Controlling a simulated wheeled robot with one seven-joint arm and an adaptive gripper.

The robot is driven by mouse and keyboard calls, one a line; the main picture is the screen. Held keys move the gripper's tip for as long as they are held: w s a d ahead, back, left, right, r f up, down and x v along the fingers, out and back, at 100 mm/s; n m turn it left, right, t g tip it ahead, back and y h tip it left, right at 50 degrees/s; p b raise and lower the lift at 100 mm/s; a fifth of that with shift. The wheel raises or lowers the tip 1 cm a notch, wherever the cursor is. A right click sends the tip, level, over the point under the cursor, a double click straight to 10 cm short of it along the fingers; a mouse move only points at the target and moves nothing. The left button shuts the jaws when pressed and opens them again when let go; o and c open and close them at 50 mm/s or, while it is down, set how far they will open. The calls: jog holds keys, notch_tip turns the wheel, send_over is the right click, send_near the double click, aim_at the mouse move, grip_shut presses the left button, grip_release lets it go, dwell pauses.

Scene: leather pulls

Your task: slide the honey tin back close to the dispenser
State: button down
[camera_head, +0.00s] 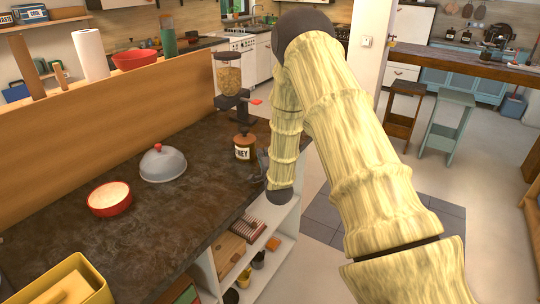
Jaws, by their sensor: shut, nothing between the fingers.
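The honey tin (244,153), brown with a pale label ending in "NEY", stands upright on the dark counter near its right edge. The dispenser (229,79), with a clear hopper of tan pieces and a black body with a red-tipped handle, stands just behind the tin. Their bases overlap in this view, so I cannot tell the exact gap. My gripper (262,163) is shut and empty, low at the tin's right side. It is small and dark here, partly hidden by my arm, and I cannot tell whether it touches the tin.
A grey dome with a red knob (163,163) and a red bowl (110,198) stand left on the counter (150,240). A wooden partition (130,110) runs along the counter's back. A yellow container (62,284) is at the near left. Open shelves are below the right edge.

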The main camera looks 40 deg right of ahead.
jog(key=shift+w+a, duration=0.1)
jog(key=shift+w, duration=0.25)
